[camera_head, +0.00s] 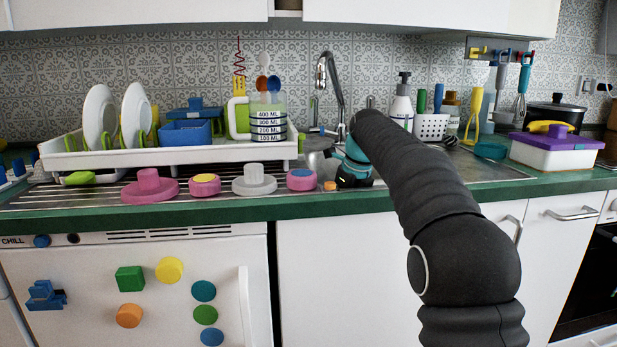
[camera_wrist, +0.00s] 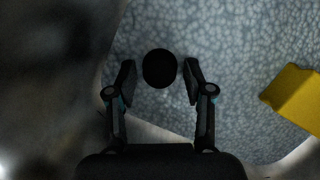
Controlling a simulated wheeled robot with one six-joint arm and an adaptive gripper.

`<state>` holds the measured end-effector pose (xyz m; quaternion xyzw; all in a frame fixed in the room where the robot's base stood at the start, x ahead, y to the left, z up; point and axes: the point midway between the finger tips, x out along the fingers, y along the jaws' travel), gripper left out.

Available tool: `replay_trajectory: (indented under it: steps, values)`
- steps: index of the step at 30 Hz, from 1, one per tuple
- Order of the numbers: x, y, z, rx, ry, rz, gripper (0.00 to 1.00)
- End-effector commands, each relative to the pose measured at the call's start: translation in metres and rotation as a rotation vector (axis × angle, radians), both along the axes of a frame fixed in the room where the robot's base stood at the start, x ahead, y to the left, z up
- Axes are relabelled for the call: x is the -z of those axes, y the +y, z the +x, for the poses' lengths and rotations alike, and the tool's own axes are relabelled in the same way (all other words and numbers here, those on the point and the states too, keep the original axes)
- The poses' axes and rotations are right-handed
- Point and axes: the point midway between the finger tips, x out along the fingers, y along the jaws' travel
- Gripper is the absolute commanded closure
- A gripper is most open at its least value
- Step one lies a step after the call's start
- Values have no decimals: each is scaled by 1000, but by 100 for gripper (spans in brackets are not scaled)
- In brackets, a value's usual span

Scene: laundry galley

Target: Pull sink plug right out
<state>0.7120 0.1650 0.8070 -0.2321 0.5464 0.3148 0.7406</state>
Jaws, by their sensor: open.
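A dark, round knob-like thing (camera_wrist: 160,68), which looks like the sink plug, is in the upper middle of the wrist view. It stands out against a pale, mottled surface. My gripper (camera_wrist: 159,84) has one finger on each side of it, with a gap showing on both sides. The fingers look open and do not seem to touch it. In the head view my arm (camera_head: 440,210) reaches over the counter edge to the sink. The plug is hidden there, and the fingers cannot be made out.
A yellow block (camera_wrist: 295,97) lies to the right in the wrist view. A tap (camera_head: 333,85) stands behind my arm. A white dish rack (camera_head: 230,153) and several knobbed discs, including a white one (camera_head: 254,181), are to the left. A purple-lidded box (camera_head: 556,150) is right.

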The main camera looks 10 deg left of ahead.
Motion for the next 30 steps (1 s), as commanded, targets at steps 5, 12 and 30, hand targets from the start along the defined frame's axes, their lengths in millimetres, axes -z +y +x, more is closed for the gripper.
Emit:
replay_trajectory:
  steps: [5, 12, 30]
  values:
    - [0, 0, 0, 0, 0, 0, 65]
    - [0, 0, 0, 0, 0, 0, 100]
    - [-7, 0, 1, 1, -3, 1, 100]
